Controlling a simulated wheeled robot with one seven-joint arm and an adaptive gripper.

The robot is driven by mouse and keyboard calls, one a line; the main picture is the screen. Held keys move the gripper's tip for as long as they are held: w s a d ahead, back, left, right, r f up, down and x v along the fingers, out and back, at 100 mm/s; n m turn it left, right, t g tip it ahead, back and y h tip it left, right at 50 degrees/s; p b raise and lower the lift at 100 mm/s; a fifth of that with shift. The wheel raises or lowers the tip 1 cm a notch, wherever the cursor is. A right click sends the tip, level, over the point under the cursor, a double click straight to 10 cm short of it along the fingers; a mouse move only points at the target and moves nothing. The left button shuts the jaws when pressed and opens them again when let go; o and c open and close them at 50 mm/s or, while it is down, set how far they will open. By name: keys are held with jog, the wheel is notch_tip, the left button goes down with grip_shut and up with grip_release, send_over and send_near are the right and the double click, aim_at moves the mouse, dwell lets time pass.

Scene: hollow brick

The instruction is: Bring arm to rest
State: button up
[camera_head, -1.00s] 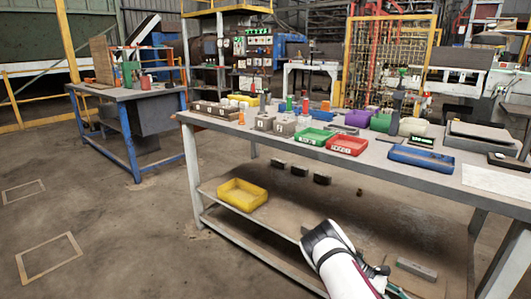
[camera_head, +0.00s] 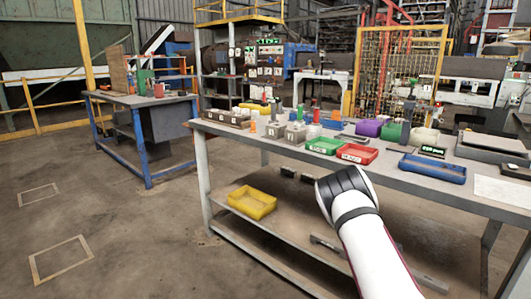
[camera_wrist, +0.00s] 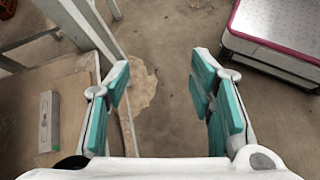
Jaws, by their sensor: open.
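My gripper (camera_wrist: 161,75) shows in the wrist view. Its two teal-padded fingers are wide apart, with nothing between them. Bare concrete floor with a pale stain lies beneath it. In the head view my white arm reaches in from the lower right, with its dark joint in front of the workbench (camera_head: 449,184). My gripper is not visible in that view.
The workbench holds grey bricks (camera_head: 296,136), a green tray (camera_head: 324,146), a red tray (camera_head: 357,154) and a blue tray (camera_head: 432,168). A yellow bin (camera_head: 252,202) sits on the lower shelf. A grey bar (camera_wrist: 49,121) lies left of my gripper.

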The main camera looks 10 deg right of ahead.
jog(key=s+a+r+m+t+y, duration=0.1)
jog(key=s+a+r+t+y, duration=0.15)
jog(key=a+r, duration=0.5)
jog(key=s+a+r+m+t+y, duration=0.1)
jog(key=s+a+r, duration=0.35)
jog(key=r, duration=0.65)
jog(key=s+a+r+m+t+y, duration=0.1)
jog(key=s+a+r+m+t, duration=0.15)
jog(key=a+r, duration=0.5)
jog(key=s+a+r+t, duration=0.1)
jog(key=s+a+r, duration=0.15)
jog(key=s, duration=0.55)
jog(key=s+a+r+t+y, duration=0.1)
jog(key=s+a, duration=0.3)
jog(key=s, duration=0.3)
jog(key=s+a+r+t, duration=0.2)
jog(key=s+a, duration=0.2)
jog(key=s, duration=0.4)
notch_tip(320, 180, up, 25)
jog(key=t+p, duration=0.3)
jog(key=p, duration=2)
jog(key=shift+d+r+p, duration=0.15)
jog(key=shift+d+p, duration=0.2)
jog(key=shift+d, duration=0.05)
